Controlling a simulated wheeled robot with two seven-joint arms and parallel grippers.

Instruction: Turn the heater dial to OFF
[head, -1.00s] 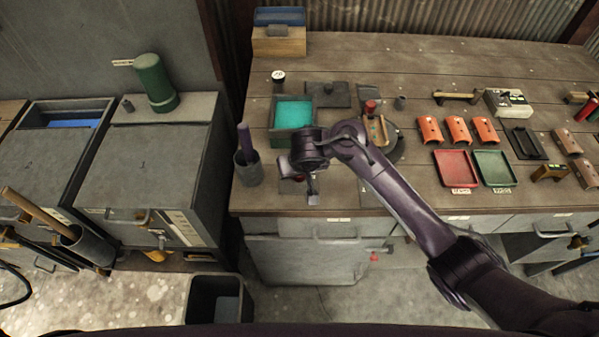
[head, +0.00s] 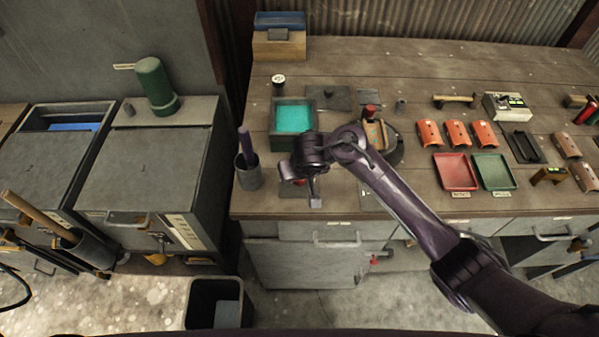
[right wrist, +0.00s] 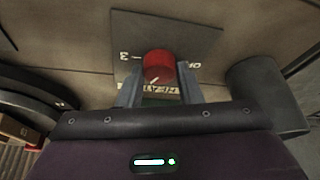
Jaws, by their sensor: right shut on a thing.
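The heater dial (right wrist: 158,66) is a red round knob on a dark plate (right wrist: 128,38). In the right wrist view the plate has a "3" at left, partly hidden lettering at right that looks like OFF, and HEATER lettering in front of the knob. My right gripper (right wrist: 158,82) is shut on the dial, one finger on each side. A pale mark shows low on the knob; I cannot tell which setting it points at. In the head view my wrist hides most of the dial, near the bench's front left. My left gripper is not in view.
A grey cup with a purple handle (head: 248,170) stands left of my wrist. A green-blue tray (head: 293,117) is behind it, and a round fixture (head: 395,150) is to the right. Red (head: 455,172) and green (head: 494,171) trays lie further right.

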